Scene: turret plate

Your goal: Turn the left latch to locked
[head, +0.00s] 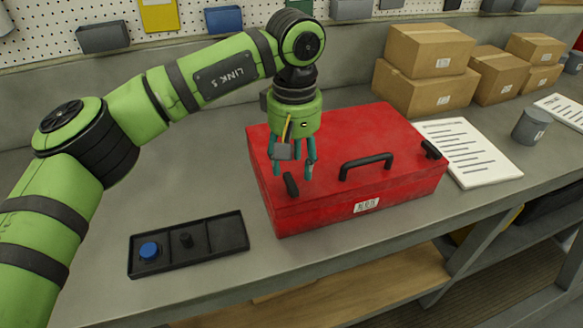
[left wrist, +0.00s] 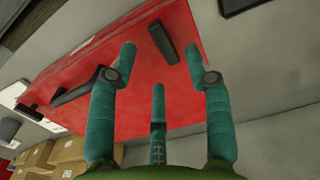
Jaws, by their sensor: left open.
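A red case (head: 345,150) lies on the grey workbench, with a black carry handle (head: 367,165) near its front edge. The left latch (head: 291,184) is a short black bar at the case's front left; it also shows in the left wrist view (left wrist: 163,42). A second black latch (head: 431,149) sits at the front right. My left gripper (head: 293,176) is above the left end of the case, fingers pointing down. Its teal fingers are spread and empty, with the latch beyond their tips in the left wrist view (left wrist: 165,72). Contact is not visible. My right gripper is not in view.
A black tray (head: 218,238) with a blue round piece (head: 149,250) and a black peg (head: 186,240) lies left of the case. Printed sheets (head: 470,150), a grey cup (head: 531,124) and cardboard boxes (head: 425,70) stand right and behind. Bare bench lies in front.

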